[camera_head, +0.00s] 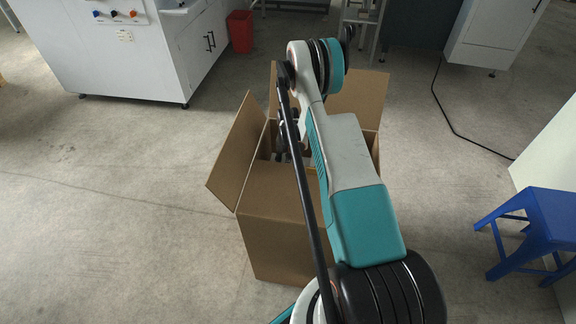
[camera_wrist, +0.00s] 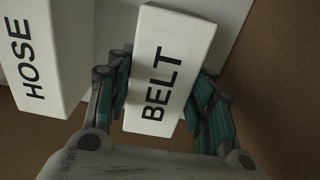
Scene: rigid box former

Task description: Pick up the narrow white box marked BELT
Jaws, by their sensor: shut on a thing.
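The narrow white box marked BELT (camera_wrist: 168,62) is in the middle of the wrist view, its black lettering running up its face. My gripper (camera_wrist: 160,95) has one finger on each side of this box and is shut on it. In the head view my arm reaches down into an open cardboard box (camera_head: 262,215), and my gripper (camera_head: 283,155) shows only in part there. The BELT box cannot be made out in the head view.
A white box marked HOSE (camera_wrist: 33,50) stands left of the BELT box, close to my gripper. Brown cardboard surrounds them. The cardboard box has raised flaps (camera_head: 240,150). A blue stool (camera_head: 545,215) is at right, a red bin (camera_head: 240,32) behind. Floor at left is clear.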

